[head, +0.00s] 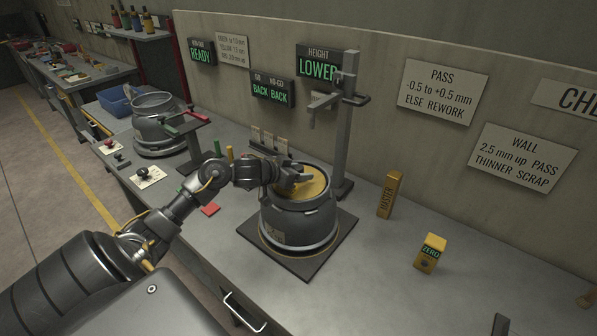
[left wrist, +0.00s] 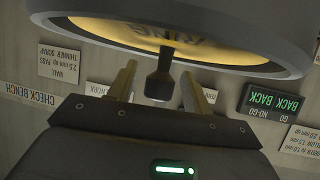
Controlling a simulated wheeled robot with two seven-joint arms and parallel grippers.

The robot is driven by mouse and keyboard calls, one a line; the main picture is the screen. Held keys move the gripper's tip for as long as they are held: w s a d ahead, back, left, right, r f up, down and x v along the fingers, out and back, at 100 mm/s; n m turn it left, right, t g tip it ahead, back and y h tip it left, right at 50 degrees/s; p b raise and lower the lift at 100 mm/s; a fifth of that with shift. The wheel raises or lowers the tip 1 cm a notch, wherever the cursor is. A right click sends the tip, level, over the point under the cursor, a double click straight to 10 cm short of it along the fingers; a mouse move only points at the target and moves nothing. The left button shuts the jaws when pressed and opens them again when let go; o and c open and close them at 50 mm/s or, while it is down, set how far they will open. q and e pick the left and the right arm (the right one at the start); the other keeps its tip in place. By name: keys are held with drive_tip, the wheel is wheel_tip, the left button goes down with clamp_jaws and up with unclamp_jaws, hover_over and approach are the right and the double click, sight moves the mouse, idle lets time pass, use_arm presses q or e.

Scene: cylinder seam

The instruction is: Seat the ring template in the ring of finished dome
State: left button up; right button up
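The finished dome (head: 297,222) stands upright on a dark square plate (head: 330,250) on the bench. The yellow ring template (head: 314,187) lies inside the dome's ring at the top; I cannot tell if it is fully down all round. In the left wrist view the template (left wrist: 205,49) shows its lettering and a dark knob (left wrist: 159,82), with the grey ring (left wrist: 250,60) around it. My left gripper (head: 298,179) is over the template, and in the wrist view its fingers (left wrist: 162,92) stand apart on either side of the knob, with gaps showing.
A grey post with an arm (head: 346,130) stands close behind the dome. A yellow MASTER block (head: 390,195) and a yellow ZERO block (head: 430,253) stand to the right. Another dome (head: 158,137) stands at left. The bench's front right is mostly clear.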

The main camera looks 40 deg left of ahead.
use_arm(q)
drive_tip(key=shift+r, duration=0.2)
drive_tip(key=b+v, duration=0.1)
drive_tip(key=v, duration=0.9)
drive_tip(key=shift+s, duration=0.3)
drive_tip(key=shift+s+a+r, duration=0.15)
drive_tip(key=shift+s+r, duration=0.2)
drive_tip(key=shift+s, duration=0.25)
